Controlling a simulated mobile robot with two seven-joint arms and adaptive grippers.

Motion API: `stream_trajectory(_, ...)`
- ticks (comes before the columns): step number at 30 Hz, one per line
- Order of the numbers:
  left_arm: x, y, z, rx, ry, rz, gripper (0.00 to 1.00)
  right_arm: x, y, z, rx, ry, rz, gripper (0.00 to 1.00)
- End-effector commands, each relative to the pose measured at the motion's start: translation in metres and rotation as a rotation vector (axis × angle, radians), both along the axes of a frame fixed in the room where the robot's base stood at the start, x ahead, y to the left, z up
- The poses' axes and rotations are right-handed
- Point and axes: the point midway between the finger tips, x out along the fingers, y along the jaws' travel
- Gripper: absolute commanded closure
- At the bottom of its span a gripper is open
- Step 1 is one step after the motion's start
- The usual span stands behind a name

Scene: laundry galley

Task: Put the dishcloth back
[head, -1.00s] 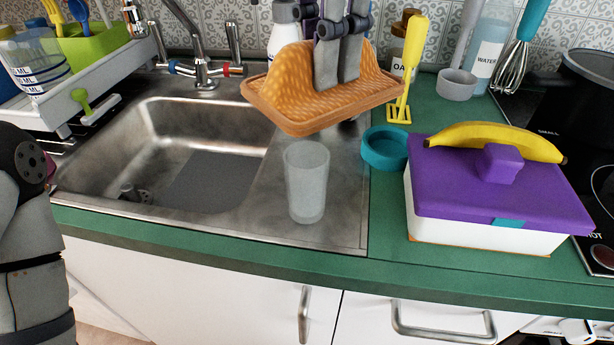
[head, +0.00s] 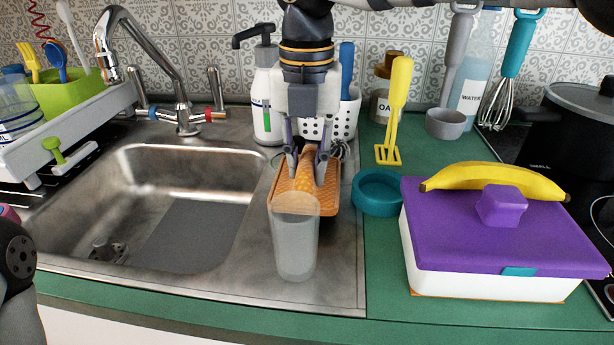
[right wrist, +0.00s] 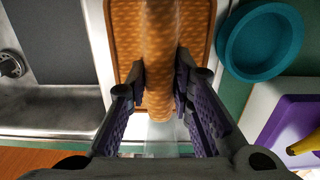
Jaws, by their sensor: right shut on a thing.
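The dishcloth is an orange patterned cloth (head: 325,201) with a darker border and a raised ridge along its middle. It is at the steel drainer (head: 340,255) right of the sink, behind a clear tumbler (head: 296,245) that hides part of its near edge. My right gripper (head: 306,178) comes from above and is shut on the ridge. In the right wrist view the fingers (right wrist: 160,92) pinch the ridge, with the flat cloth (right wrist: 126,45) spread on both sides. I cannot tell whether its underside touches the steel. My left gripper is out of view.
A teal bowl (head: 378,194) stands close right of the cloth. A soap bottle (head: 267,105) and a white perforated holder (head: 345,115) stand behind. A purple-lidded box (head: 450,235) with a banana (head: 495,180) is at right.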

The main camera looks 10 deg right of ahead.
Motion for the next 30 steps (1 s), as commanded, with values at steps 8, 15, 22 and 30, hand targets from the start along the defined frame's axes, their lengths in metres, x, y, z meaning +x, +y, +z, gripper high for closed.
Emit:
stream_trajectory(8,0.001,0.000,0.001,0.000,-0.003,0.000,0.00,0.000,0.000,-0.026,0.000,-0.001,-0.001,1.00)
stream_trajectory(15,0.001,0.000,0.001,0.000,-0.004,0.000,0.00,0.000,0.000,-0.029,-0.001,0.000,-0.001,0.70)
stream_trajectory(22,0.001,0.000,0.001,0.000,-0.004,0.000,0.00,0.000,0.000,-0.029,-0.001,0.000,-0.001,0.59)
stream_trajectory(30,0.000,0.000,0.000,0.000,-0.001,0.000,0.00,0.001,0.000,-0.003,0.001,-0.004,-0.002,0.59)
